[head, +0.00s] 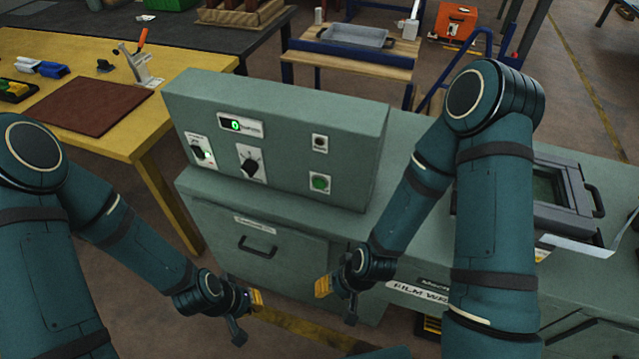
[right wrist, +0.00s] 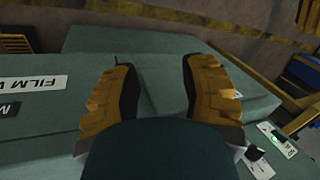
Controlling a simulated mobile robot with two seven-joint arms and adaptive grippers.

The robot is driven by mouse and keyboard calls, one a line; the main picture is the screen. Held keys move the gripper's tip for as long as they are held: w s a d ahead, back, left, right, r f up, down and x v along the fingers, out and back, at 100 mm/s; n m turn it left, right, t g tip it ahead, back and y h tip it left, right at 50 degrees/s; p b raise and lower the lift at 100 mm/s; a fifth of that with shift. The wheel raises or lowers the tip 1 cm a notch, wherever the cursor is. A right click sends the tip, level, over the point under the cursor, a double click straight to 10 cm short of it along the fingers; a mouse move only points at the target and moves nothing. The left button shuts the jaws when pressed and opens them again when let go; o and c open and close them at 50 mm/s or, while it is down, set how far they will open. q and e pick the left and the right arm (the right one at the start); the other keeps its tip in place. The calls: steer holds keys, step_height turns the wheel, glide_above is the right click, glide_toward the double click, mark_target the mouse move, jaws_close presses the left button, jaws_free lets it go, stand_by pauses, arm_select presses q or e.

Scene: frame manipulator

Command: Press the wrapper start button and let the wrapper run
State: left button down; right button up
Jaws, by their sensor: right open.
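The wrapper's grey-green control box (head: 275,135) stands on the wrapper cabinet in the head view. Its front carries a green button (head: 320,183) at lower right, a small dark button (head: 320,143) above it, a black rotary knob (head: 250,165), a switch (head: 202,151) with a green light and a display (head: 240,126) reading 0. My right gripper (head: 336,303) is open and empty, below the green button and in front of the cabinet. Its parted yellow-padded fingers (right wrist: 158,68) show in the right wrist view. My left gripper (head: 248,318) looks open and empty, low in front of the cabinet drawer.
The cabinet drawer (head: 285,248) has a black handle. A framed wrapper unit (head: 565,218) sits at right, partly behind my right arm. A yellow table (head: 95,70) with a brown mat stands at left. A tray (head: 352,36) on a bench is behind the box.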

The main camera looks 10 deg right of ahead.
stand_by(0.3)
jaws_close()
stand_by(1.1)
